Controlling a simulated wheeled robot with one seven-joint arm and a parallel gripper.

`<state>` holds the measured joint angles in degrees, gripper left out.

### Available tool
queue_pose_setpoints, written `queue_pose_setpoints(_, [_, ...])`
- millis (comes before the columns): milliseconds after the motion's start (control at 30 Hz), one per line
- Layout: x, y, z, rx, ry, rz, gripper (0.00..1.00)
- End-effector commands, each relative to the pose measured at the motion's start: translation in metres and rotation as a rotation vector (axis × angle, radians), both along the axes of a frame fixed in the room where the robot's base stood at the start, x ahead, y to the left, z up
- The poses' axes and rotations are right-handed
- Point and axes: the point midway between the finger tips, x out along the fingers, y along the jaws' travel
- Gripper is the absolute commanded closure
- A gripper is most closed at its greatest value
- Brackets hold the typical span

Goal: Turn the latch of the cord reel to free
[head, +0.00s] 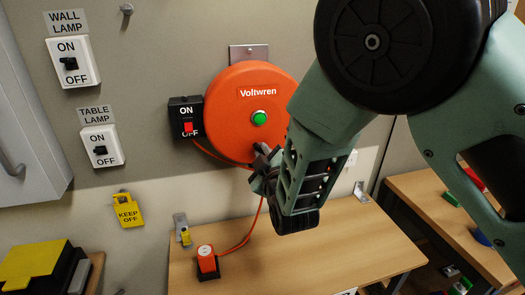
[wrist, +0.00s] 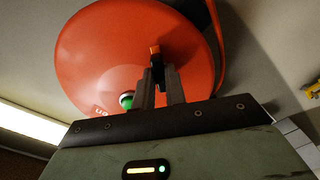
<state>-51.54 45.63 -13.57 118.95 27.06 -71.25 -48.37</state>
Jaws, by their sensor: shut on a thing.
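The cord reel (head: 225,100) is a round orange drum marked "Voltwren" on the wall, with a green button (head: 259,118) at its middle. The wrist view shows the reel from close by (wrist: 95,50), with the green button (wrist: 127,100) left of my fingers. My gripper (head: 262,156) is at the lower right of the drum face. In the wrist view my gripper (wrist: 158,72) is shut on the latch (wrist: 155,49), a small dark piece with an orange tip showing past the fingers. In the head view the latch is mostly hidden by my gripper; its marked setting cannot be read.
A black switch box (head: 186,118) with a red rocker is left of the reel. An orange cord (head: 259,215) runs down to an orange plug (head: 206,259) on the wooden table (head: 330,240).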

Motion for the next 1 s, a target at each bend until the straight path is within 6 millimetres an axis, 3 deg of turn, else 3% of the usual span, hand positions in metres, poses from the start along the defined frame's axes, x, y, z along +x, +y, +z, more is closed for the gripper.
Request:
queue_pose_setpoints(200, [-0.0007,0.0004,0.0015,-0.269,-0.077,0.001,1.0])
queue_pose_setpoints(633, [-0.0004,-0.0002,0.0004,-0.346,-0.098,0.0,1.0])
queue_pose_setpoints(967, [-0.0005,0.0001,0.0007,-0.678,-0.193,0.002,1.0])
queue_pose_setpoints(1000, [-0.0001,-0.0006,-0.0003,-0.677,-0.192,0.001,0.79])
